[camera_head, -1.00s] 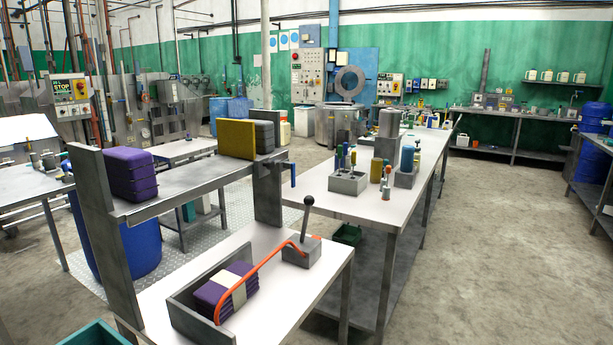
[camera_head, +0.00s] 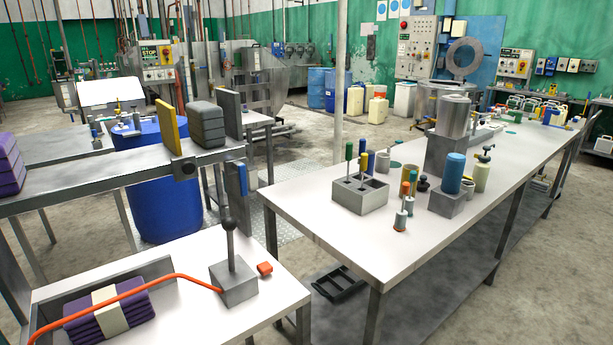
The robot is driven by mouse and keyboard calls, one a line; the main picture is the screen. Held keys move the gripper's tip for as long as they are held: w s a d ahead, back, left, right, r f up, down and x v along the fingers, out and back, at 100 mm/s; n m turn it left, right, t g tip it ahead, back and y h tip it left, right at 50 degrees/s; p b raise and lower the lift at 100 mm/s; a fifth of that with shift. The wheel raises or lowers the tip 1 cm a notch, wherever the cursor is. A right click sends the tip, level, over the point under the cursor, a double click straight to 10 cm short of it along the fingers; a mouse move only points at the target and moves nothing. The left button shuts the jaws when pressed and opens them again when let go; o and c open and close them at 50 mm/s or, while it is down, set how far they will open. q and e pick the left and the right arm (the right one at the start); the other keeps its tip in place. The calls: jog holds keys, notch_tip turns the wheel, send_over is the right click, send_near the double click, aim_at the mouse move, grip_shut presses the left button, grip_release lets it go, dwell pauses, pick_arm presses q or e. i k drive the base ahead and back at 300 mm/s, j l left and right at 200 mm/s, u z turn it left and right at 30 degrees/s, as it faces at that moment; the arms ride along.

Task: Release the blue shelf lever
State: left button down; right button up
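The blue shelf lever (camera_head: 243,178) is a short blue handle at the right end of the raised metal shelf (camera_head: 95,178). It hangs upright beside the shelf's end post. Neither of my grippers shows in this view.
Below the shelf, a white table holds a black ball-knob lever (camera_head: 230,240) on a grey block, an orange strap (camera_head: 170,278) and a banded purple stack (camera_head: 110,312). A long white workbench (camera_head: 310,225) with tools stands at right.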

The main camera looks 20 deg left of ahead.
aim_at(239, 167)
jog(key=i+l, duration=0.15)
jog(key=l, duration=0.2)
jog(key=i+l, duration=0.2)
jog(key=l, duration=0.15)
jog(key=i+l+u, duration=0.1)
jog(key=l, duration=0.3)
jog(key=i, duration=0.05)
